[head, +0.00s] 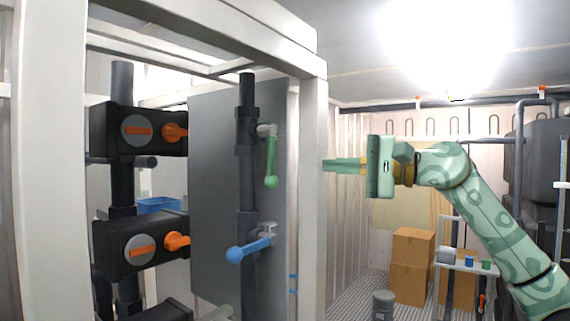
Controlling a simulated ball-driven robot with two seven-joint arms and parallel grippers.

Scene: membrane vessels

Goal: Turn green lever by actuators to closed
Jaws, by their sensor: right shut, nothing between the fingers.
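A green lever (271,161) with a round ball end hangs straight down along a dark vertical pipe (247,140) in the middle of the head view. Black actuators (117,130) with grey dials and orange knobs are stacked to its left. My right gripper (325,165) comes in from the right, pointing left. Its fingers are together and hold nothing. The fingertips are right of the green lever in the picture, apart from it, near the white frame post. My left gripper does not show.
A blue lever (250,249) sits lower on the same pipe, pointing left and slightly down. A white frame post (312,200) stands between the lever and my right arm. Cardboard boxes (411,250) and a small cart (465,264) stand behind at the right.

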